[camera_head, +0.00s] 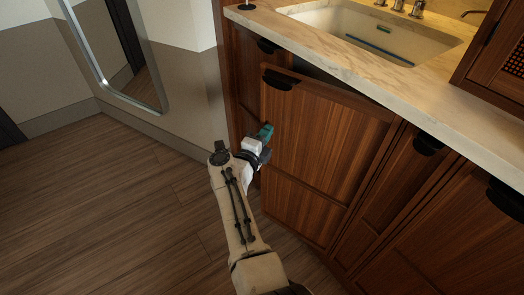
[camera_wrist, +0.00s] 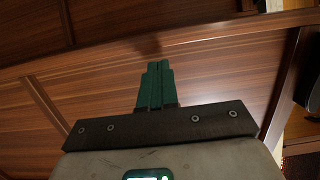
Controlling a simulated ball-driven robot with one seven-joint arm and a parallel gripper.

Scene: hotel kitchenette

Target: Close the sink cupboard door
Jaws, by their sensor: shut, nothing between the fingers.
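The sink cupboard door (camera_head: 325,140) is a brown wood panel with a black cup handle (camera_head: 281,80) at its upper left. It stands ajar below the counter, with its top edge showing and a dark gap behind it. My gripper (camera_head: 266,131) is at the left part of the door's outer face, below the handle. In the wrist view, the teal fingers of my gripper (camera_wrist: 157,66) are together with nothing between them, and wood panelling (camera_wrist: 220,75) fills the view beyond. I cannot tell whether the fingertips touch the door.
A marble counter (camera_head: 405,85) with an inset sink (camera_head: 345,20) overhangs the cupboards. Other cupboard fronts with black handles (camera_head: 428,144) stand to the right. A mirror (camera_head: 150,60) leans at the wall on the left. The wood floor (camera_head: 100,200) at left is clear.

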